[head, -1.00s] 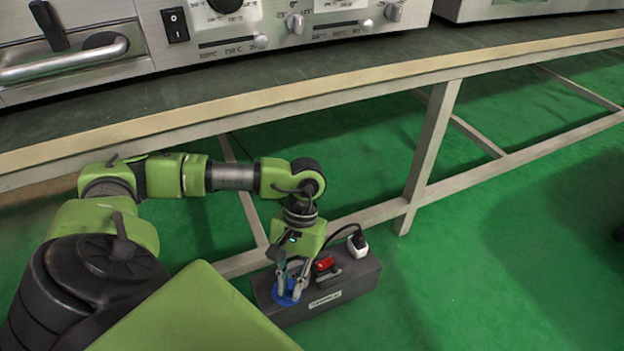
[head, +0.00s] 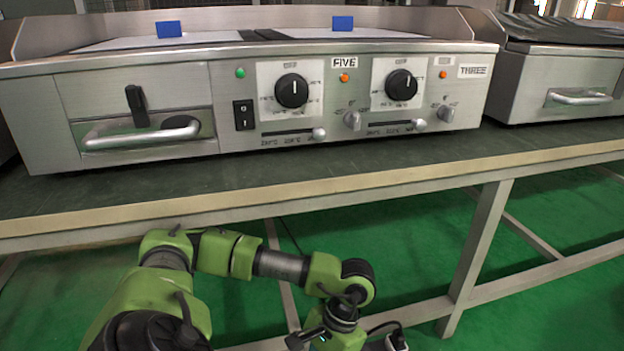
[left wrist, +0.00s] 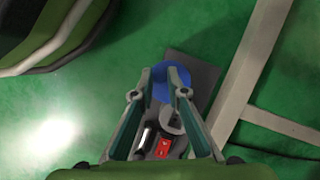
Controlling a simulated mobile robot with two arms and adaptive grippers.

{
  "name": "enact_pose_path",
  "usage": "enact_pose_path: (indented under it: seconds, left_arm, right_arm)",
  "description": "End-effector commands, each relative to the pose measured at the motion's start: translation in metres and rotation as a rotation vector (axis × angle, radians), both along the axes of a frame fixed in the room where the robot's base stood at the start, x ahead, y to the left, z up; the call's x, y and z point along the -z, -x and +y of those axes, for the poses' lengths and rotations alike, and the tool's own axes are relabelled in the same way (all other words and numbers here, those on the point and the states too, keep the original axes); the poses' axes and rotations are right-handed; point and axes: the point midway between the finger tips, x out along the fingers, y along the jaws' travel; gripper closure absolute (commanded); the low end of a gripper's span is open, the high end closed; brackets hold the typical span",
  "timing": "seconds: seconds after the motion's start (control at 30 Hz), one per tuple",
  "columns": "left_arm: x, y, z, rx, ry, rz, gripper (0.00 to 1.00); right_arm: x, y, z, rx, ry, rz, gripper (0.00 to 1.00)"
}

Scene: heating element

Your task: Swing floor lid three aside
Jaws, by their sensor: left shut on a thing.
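In the left wrist view, my left gripper (left wrist: 162,76) is shut on a round blue lid (left wrist: 160,90), which sits between its fingertips on a dark grey box on the floor. A red switch (left wrist: 163,147) on the box shows between the fingers, nearer the wrist. The fingers hide parts of the lid and box. In the head view only my left wrist shows at the bottom edge; the fingers and lid are cut off. I see no readable label on the lid. My right gripper is in neither view.
A steel griddle unit (head: 220,150) with knobs and labels FIVE and THREE stands on a long bench (head: 120,195). A pale bench leg (head: 475,255) stands right of my left arm. A pale frame bar (left wrist: 245,80) runs beside the box. Green floor is open around it.

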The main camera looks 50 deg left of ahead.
Motion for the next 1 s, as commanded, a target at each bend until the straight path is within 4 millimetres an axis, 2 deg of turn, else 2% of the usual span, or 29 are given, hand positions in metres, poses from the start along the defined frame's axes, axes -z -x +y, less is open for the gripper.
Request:
enact_pose_path:
  seconds: [0.17, 0.2, 0.23, 0.67, 0.77, 1.0]
  left_arm:
    - [0.000, 0.000, 0.000, -0.001, 0.000, -0.001, 1.00]
    - [0.000, 0.000, 0.000, -0.001, 0.000, -0.001, 0.76]
    - [0.000, 0.000, 0.000, -0.001, 0.000, -0.001, 0.69]
    - [-0.005, -0.003, 0.000, -0.002, 0.000, -0.003, 0.69]
    - [-0.018, -0.009, 0.000, -0.002, 0.000, -0.005, 0.69]
    - [-0.065, -0.029, 0.000, -0.001, 0.001, -0.006, 0.69]
  right_arm:
    - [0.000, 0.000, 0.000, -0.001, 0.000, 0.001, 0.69]
    - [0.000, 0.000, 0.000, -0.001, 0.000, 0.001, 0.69]
    - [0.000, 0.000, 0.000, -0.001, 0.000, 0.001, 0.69]
    - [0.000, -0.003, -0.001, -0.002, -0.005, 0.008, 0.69]
    - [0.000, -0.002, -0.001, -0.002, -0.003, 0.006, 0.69]
    - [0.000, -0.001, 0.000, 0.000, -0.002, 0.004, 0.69]
